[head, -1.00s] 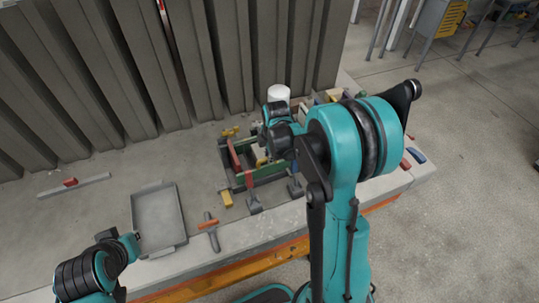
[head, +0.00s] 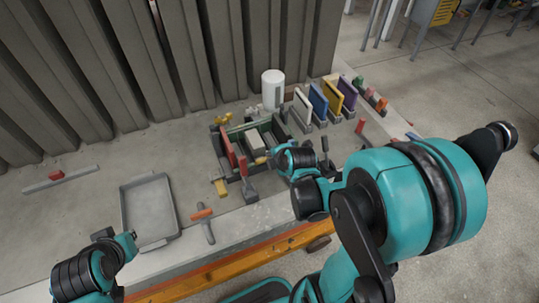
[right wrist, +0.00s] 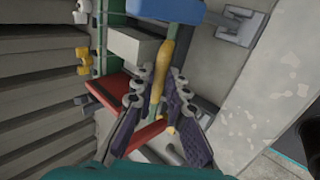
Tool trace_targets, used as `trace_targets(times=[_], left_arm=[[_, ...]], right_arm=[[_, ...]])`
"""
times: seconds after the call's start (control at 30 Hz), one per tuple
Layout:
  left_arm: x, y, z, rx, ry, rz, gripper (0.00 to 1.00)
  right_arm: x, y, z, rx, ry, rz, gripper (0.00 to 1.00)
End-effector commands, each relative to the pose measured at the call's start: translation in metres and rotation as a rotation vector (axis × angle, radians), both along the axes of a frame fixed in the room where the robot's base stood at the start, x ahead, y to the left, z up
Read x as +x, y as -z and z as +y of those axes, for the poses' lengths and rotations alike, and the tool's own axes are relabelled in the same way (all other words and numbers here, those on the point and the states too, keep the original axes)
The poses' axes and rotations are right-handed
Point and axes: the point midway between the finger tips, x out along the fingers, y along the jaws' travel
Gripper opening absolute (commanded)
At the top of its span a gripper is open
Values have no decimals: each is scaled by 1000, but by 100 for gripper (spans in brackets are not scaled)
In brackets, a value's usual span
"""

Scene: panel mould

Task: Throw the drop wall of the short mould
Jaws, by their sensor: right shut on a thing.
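The short mould stands on the bench in the head view, with dark green walls (head: 235,130), a red wall (head: 233,147) on its left side and a pale grey block (head: 254,139) inside. My right gripper (right wrist: 163,88) is shut on a yellow handle (right wrist: 165,60), which runs up to a blue block (right wrist: 165,12) at the top of the right wrist view. The red wall (right wrist: 130,112) lies left of the fingers there. In the head view my right wrist hides the mould's front right part. My left gripper (head: 128,243) is low at left; its fingers cannot be made out.
A grey tray (head: 150,212) lies left of the mould, with a red-topped tool (head: 203,215) between them. A white cylinder (head: 273,88) and upright coloured panels (head: 318,101) stand behind right. Corrugated panels close off the back. The bench's far left is mostly clear.

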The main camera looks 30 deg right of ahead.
Motion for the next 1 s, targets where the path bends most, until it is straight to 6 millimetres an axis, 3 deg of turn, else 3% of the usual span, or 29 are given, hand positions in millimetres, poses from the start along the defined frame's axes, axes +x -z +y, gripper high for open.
trace_targets(times=[0.73, 0.77, 0.83, 1.0], left_arm=[[0, 9, 0, 0, 0, 0, 0], [0, 9, 0, 0, 0, 0, 0], [0, 9, 0, 0, 0, 0, 0], [0, 9, 0, 0, 0, 0, 0]], right_arm=[[-13, 9, 1, 1, -1, 14, 0], [-13, 9, 1, 1, -1, 14, 18], [-13, 9, 1, 1, -1, 13, 34], [-12, 8, 1, 1, -1, 11, 34]])
